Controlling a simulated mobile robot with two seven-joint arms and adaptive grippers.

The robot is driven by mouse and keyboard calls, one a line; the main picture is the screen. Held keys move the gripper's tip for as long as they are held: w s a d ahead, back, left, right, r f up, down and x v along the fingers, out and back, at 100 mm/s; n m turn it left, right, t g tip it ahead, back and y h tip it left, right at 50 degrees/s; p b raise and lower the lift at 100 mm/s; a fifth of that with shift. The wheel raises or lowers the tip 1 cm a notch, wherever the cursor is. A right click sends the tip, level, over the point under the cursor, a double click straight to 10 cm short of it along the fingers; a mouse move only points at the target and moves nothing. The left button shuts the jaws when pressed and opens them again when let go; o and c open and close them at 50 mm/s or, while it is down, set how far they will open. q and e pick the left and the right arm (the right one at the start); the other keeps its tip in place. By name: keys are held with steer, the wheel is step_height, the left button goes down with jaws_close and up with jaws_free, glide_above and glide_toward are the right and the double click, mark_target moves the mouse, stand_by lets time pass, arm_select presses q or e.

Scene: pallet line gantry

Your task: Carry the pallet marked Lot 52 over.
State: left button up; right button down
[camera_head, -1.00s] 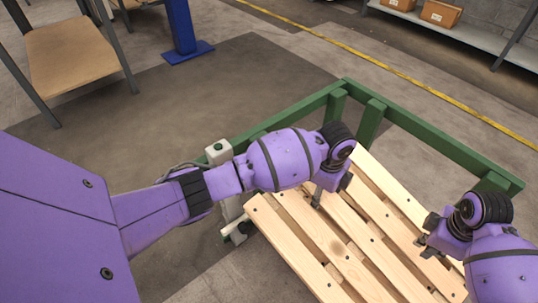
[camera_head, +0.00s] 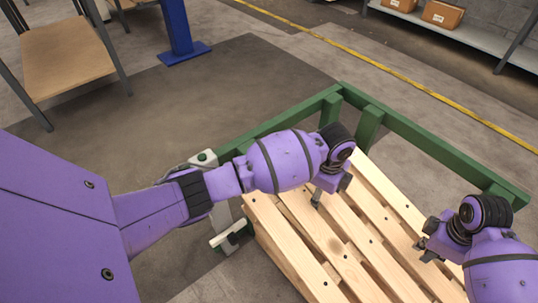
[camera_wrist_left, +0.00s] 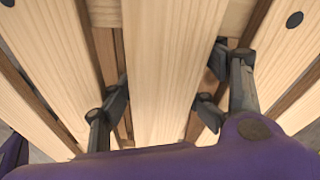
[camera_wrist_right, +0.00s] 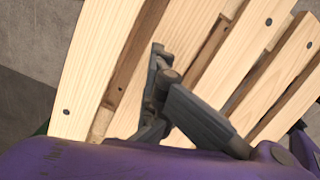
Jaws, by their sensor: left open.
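A pale wooden pallet (camera_head: 330,240) of several slats lies at the lower right of the head view, beside a green frame. I see no lot marking on it. My left gripper (camera_head: 317,200) points down at the pallet's far left part. In the left wrist view its fingers (camera_wrist_left: 165,105) are open, one on each side of a slat (camera_wrist_left: 165,60). Whether they touch it is unclear. My right gripper (camera_head: 422,250) is over the pallet's right part. In the right wrist view its fingers (camera_wrist_right: 158,85) are close together over the slats; their gap is hidden.
The green frame (camera_head: 430,148) runs behind the pallet. A pale grey post (camera_head: 203,160) with a lever (camera_head: 230,236) stands at its left end. A shelf (camera_head: 72,50) and blue column (camera_head: 178,28) stand at the back left.

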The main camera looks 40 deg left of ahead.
arm_select(q)
steer(key=shift+o, duration=0.3)
steer(key=shift+w+d+r, duration=0.15)
steer(key=shift+w+r, duration=0.05)
steer(key=shift+r, duration=0.1)
steer(key=o, duration=0.3)
steer(key=r, duration=1)
steer(key=shift+s+r, duration=0.1)
steer(key=shift+s, duration=0.2)
steer(key=shift+s+r, duration=0.1)
steer(key=shift+r, duration=0.65)
arm_select(e)
steer(key=c, duration=2.4)
jaws_free()
